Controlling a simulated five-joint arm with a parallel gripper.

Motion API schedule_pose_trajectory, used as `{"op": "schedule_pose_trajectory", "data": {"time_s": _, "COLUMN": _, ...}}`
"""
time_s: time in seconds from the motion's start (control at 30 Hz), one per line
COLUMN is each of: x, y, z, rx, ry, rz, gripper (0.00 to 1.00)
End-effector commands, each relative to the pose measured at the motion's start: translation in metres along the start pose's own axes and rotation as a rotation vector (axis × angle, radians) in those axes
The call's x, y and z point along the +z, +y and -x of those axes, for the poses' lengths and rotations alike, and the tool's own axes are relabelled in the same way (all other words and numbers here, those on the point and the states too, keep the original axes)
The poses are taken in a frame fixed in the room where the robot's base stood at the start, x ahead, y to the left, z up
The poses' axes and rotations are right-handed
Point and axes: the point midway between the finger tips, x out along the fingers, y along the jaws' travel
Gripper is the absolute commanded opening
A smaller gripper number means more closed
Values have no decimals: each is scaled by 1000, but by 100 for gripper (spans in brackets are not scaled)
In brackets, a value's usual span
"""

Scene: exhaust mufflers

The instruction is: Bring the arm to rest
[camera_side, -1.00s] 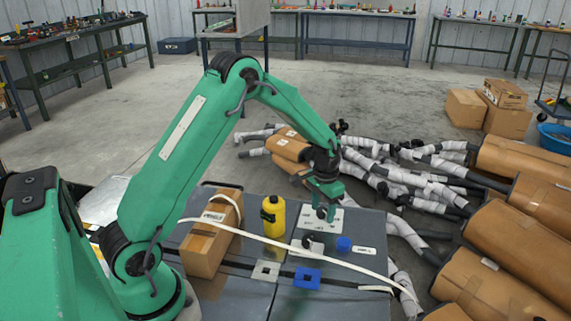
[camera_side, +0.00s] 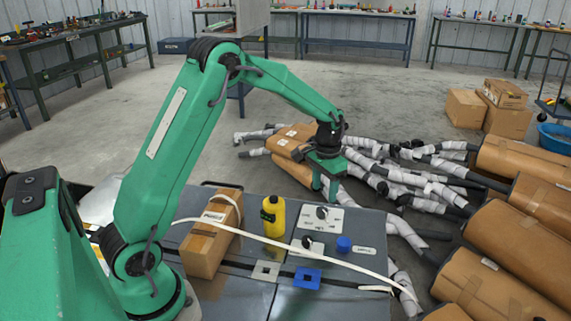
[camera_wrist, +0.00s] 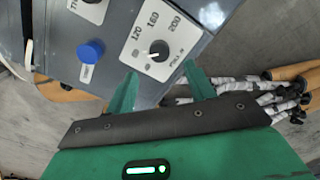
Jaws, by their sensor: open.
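My green gripper (camera_side: 325,194) is open and empty, raised just above the far edge of the grey bench panel. In the wrist view its two fingers (camera_wrist: 161,70) are spread apart, pointing toward a black dial knob (camera_wrist: 158,52) on a white plate marked 120, 160 and 200. The same dial knob (camera_side: 322,212) shows in the side view, just below the fingertips, with no visible contact. A blue button (camera_side: 344,244) and a second black knob (camera_side: 308,241) sit nearer on the panel. My arm is bent, reaching forward over the bench.
A cardboard box (camera_side: 213,236), a yellow bottle (camera_side: 272,216), a pale cable (camera_side: 290,245) and grey and blue square pieces (camera_side: 307,278) are on the bench. Wrapped mufflers (camera_side: 520,235) and pipes crowd the floor at right. Open floor lies behind.

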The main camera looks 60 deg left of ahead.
Motion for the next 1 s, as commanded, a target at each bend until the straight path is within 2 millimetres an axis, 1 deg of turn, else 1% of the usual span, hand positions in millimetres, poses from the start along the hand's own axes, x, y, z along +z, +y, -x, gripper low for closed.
{"op": "schedule_pose_trajectory", "data": {"time_s": 0.1, "x": 0, "y": 0, "z": 3, "rx": 0, "ry": 1, "rz": 0, "gripper": 54}}
{"op": "schedule_pose_trajectory", "data": {"time_s": 0.43, "x": 0, "y": 0, "z": 4, "rx": 0, "ry": 2, "rz": 0, "gripper": 54}}
{"op": "schedule_pose_trajectory", "data": {"time_s": 0.57, "x": 3, "y": 2, "z": 11, "rx": -2, "ry": 10, "rz": -1, "gripper": 54}}
{"op": "schedule_pose_trajectory", "data": {"time_s": 0.67, "x": 8, "y": 6, "z": 22, "rx": -4, "ry": 25, "rz": -1, "gripper": 54}}
{"op": "schedule_pose_trajectory", "data": {"time_s": 0.77, "x": 16, "y": 10, "z": 38, "rx": -7, "ry": 45, "rz": -2, "gripper": 54}}
{"op": "schedule_pose_trajectory", "data": {"time_s": 1.0, "x": 45, "y": 25, "z": 83, "rx": -15, "ry": 110, "rz": -1, "gripper": 54}}
